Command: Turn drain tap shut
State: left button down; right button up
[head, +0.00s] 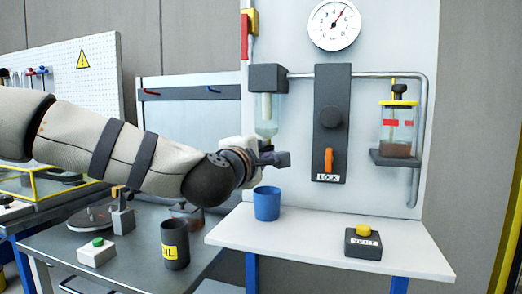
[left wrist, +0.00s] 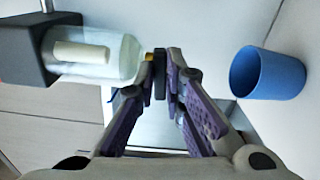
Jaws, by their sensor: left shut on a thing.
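The clear filter bowl (head: 266,118) hangs under a dark grey head on the wall panel. My left gripper (head: 270,158) is just below the bowl, hiding most of the drain tap in the head view. In the left wrist view the bowl (left wrist: 118,57) lies at the left, with a small brass outlet at its end. The drain tap's dark handle (left wrist: 159,84) is between the fingertips of my left gripper (left wrist: 163,72), which is shut on it. How far the tap is turned is hard to tell. My right gripper is in neither view.
A blue cup (head: 267,204) stands on the white shelf (head: 315,236) below the gripper; it also shows in the wrist view (left wrist: 268,74). A yellow-button box (head: 363,241), an orange lever (head: 328,160) and a dark oil cup (head: 175,244) are nearby. The shelf's middle is clear.

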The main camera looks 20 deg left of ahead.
pick_arm(q)
jog(key=shift+m, duration=0.9)
jog(key=c, duration=1.7)
grip_release()
jog(key=s, duration=1.2)
jog(key=shift+a, duration=0.25)
